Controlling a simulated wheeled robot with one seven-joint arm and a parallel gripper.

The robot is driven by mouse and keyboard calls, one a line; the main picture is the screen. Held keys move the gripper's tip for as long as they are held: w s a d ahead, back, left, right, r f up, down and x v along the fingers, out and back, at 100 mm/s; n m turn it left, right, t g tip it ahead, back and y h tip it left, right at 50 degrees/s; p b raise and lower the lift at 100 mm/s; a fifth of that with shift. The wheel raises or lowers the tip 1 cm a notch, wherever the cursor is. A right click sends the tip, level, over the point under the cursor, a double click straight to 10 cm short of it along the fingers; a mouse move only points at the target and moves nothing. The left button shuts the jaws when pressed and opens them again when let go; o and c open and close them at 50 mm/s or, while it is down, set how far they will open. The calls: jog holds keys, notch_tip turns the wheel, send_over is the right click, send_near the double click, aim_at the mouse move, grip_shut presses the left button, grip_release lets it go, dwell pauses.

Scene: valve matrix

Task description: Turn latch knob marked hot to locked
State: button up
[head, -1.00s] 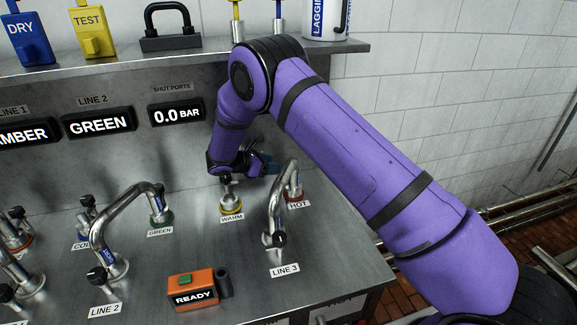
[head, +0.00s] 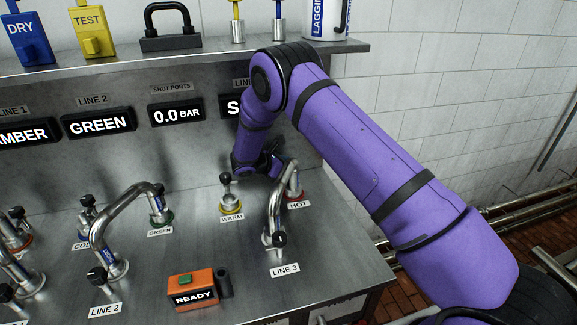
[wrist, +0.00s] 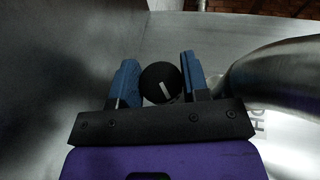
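The latch knob marked hot shows a sliver of its red base (head: 297,193) at the back end of the LINE 3 pipe, with its HOT label (head: 298,205) below. In the wrist view, a round black knob cap (wrist: 160,83) with a white mark lies between my gripper's two blue fingertips (wrist: 160,72). The fingers are apart, one on each side of the cap; I cannot tell whether either touches it. In the head view my gripper (head: 268,165) is just behind the LINE 3 pipe and largely hidden by it and my wrist.
The curved LINE 3 pipe (head: 275,210) stands close to my gripper, and also shows right of it in the wrist view (wrist: 275,75). The WARM knob (head: 230,200) is to the left. An orange READY box (head: 193,290) sits in front. A shelf (head: 190,56) runs above.

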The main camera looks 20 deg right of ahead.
jog(key=shift+m+g, duration=1.5)
jog(key=shift+g, duration=0.2)
jog(key=shift+c, duration=0.3)
jog(key=o, duration=0.6)
jog(key=v, duration=1)
jog(key=shift+a, duration=0.45)
